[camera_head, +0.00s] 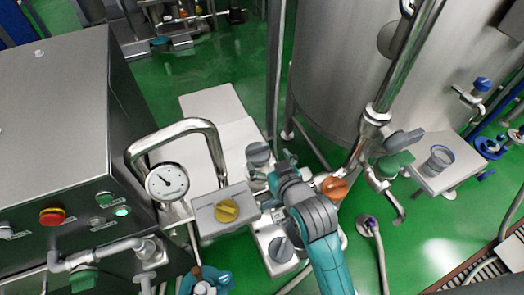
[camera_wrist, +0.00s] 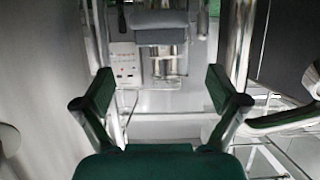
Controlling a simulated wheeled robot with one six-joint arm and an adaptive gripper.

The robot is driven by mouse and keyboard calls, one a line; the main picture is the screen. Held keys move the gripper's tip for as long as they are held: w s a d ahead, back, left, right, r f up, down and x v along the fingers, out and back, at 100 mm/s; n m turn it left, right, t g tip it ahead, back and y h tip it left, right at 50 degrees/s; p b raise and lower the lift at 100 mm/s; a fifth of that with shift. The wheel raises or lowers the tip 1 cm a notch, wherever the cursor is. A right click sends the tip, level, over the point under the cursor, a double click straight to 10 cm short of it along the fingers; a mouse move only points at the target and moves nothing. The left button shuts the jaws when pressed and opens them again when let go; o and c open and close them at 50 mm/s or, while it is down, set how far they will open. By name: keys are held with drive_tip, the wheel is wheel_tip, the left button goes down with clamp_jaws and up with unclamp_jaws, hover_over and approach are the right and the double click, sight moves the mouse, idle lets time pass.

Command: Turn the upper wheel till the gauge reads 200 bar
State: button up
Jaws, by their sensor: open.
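The round white gauge (camera_head: 167,181) stands left of the middle in the head view. Its dark needle shows, but the numbers are too small to read. A grey round wheel (camera_head: 258,154), the upper of two similar ones, sits right of the gauge and farther back. The lower grey wheel (camera_head: 281,249) is nearer, beside my arm. My gripper (camera_head: 285,163) is just right of the upper wheel, partly hidden by my own wrist; I cannot tell whether it touches. In the wrist view my gripper (camera_wrist: 160,90) is open, with nothing between its green pads.
A grey box with a yellow knob (camera_head: 227,210) stands between gauge and arm. An orange knob (camera_head: 335,188) is right of my wrist. A bent steel pipe (camera_head: 178,130) arches behind the gauge. A control cabinet with a red button (camera_head: 52,216) stands left; a large tank (camera_head: 340,70) stands behind.

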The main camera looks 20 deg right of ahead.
drive_tip(key=shift+v, duration=1.8)
idle(1.9)
